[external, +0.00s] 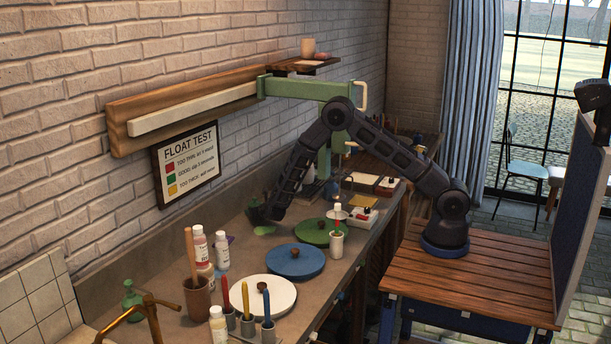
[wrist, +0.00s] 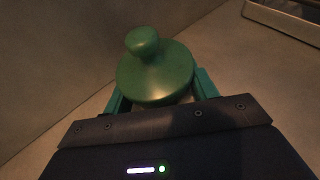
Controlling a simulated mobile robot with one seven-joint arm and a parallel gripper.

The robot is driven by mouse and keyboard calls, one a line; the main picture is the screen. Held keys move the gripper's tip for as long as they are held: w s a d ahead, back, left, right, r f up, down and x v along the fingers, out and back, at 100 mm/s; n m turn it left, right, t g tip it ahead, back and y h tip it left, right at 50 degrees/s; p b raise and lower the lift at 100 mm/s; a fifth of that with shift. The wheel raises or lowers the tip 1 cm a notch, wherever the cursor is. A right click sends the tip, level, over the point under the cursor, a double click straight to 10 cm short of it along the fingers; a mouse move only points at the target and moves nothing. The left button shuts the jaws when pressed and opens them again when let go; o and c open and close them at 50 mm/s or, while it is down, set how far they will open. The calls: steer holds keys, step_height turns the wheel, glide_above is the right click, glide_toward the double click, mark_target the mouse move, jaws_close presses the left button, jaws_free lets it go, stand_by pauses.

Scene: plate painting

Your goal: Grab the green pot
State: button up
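In the wrist view, a green pot (wrist: 153,76) with a round body and a knob on top is between the two green fingers of my gripper (wrist: 160,92). One finger is at its left side and one at its right, spread apart; whether they press on it is not clear. In the external view, my gripper (external: 262,220) is low over the counter near the wall, with a small green patch (external: 264,231) beneath it. This may be the pot or a fingertip; I cannot tell. A separate green knobbed vessel (external: 132,302) stands at the lower left.
On the counter (external: 200,262) are a green disc (external: 312,233), a blue disc (external: 296,262) and a white disc (external: 263,298). White bottles (external: 222,250) and a brown cup of tools (external: 198,296) stand left of them. The brick wall is close behind my gripper.

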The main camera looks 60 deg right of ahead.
jaws_close()
